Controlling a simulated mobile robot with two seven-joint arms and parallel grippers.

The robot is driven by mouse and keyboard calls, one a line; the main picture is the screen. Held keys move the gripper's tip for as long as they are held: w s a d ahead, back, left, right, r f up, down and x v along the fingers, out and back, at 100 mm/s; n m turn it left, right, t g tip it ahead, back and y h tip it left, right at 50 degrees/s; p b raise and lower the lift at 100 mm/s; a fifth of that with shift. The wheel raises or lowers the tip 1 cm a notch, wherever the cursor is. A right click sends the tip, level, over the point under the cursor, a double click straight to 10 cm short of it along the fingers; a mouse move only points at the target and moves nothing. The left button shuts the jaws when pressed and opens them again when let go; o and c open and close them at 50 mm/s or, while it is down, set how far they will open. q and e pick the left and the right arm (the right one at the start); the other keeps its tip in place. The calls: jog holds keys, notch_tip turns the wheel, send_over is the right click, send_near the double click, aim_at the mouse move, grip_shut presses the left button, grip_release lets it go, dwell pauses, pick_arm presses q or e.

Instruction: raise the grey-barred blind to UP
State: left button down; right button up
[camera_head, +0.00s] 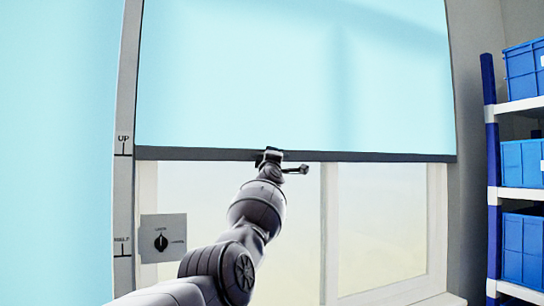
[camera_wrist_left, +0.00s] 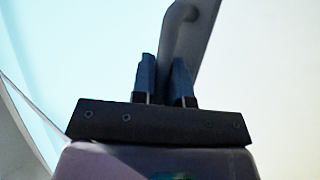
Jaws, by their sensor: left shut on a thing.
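The light blue blind (camera_head: 290,75) hangs over the window, with a grey bar (camera_head: 370,157) along its lower edge. The bar's left end is about level with the line under the UP label (camera_head: 123,139) on the frame. My left gripper (camera_head: 270,156) is at the bar, left of its middle, shut on the bar's handle. In the left wrist view my gripper's two dark fingers (camera_wrist_left: 164,72) stand on either side of the grey handle (camera_wrist_left: 180,35); the fingers hide part of it. My right gripper is not in view.
A grey panel (camera_head: 150,252) with a black rotary knob (camera_head: 161,241) is at lower left; the knob looks upright, its labels too small to read surely. A lower mark (camera_head: 122,255) is on the frame. Shelves with blue bins (camera_head: 523,162) stand at the right.

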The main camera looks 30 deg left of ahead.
pick_arm(q)
jog(key=c, duration=1.4)
grip_release()
jog(key=shift+s+r, duration=0.1)
jog(key=shift+r, duration=0.35)
jog(key=shift+f, duration=0.15)
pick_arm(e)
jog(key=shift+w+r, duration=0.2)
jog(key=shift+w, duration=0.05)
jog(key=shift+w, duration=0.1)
pick_arm(q)
jog(key=shift+d, duration=0.1)
jog(key=b+v, duration=0.2)
jog(key=v, duration=0.8)
jog(key=shift+s+f+b, duration=0.25)
jog(key=shift+b, duration=0.1)
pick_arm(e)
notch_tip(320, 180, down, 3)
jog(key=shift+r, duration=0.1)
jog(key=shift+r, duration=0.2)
pick_arm(q)
jog(key=shift+f, duration=0.1)
